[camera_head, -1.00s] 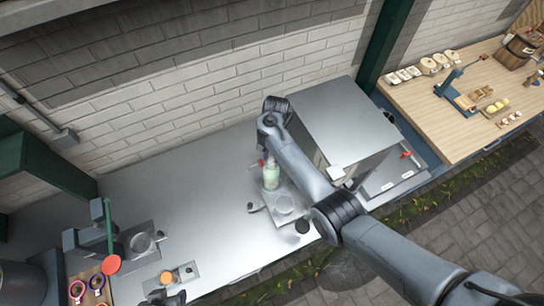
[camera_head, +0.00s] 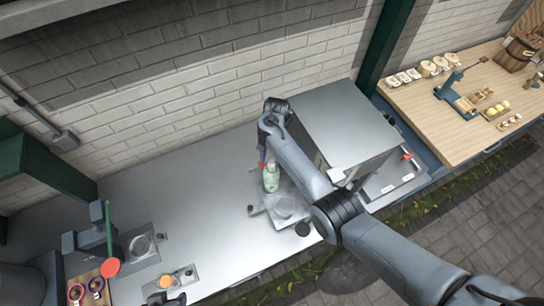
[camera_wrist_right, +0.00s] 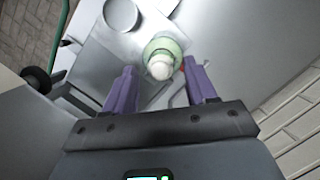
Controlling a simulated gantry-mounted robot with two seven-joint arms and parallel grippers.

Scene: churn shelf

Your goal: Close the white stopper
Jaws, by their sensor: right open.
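The white stopper (camera_wrist_right: 160,68) shows in the right wrist view as a pale rounded top on a green bottle (camera_wrist_right: 176,47). In the head view the green bottle (camera_head: 271,182) stands upright on the steel counter, beside my forearm. Its top lies close to the arm there, and the stopper is hard to make out. My right gripper (camera_wrist_right: 160,70) is open, its two purple fingers either side of the stopper with gaps visible. I cannot tell whether the fingertips are level with it or above it.
A steel box (camera_head: 345,125) stands right of the bottle, close to my arm. A plate with a round dish (camera_head: 284,207) lies in front of the bottle. A red disc (camera_head: 111,268) on a stand is at lower left. The counter (camera_head: 205,195) left of the bottle is clear.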

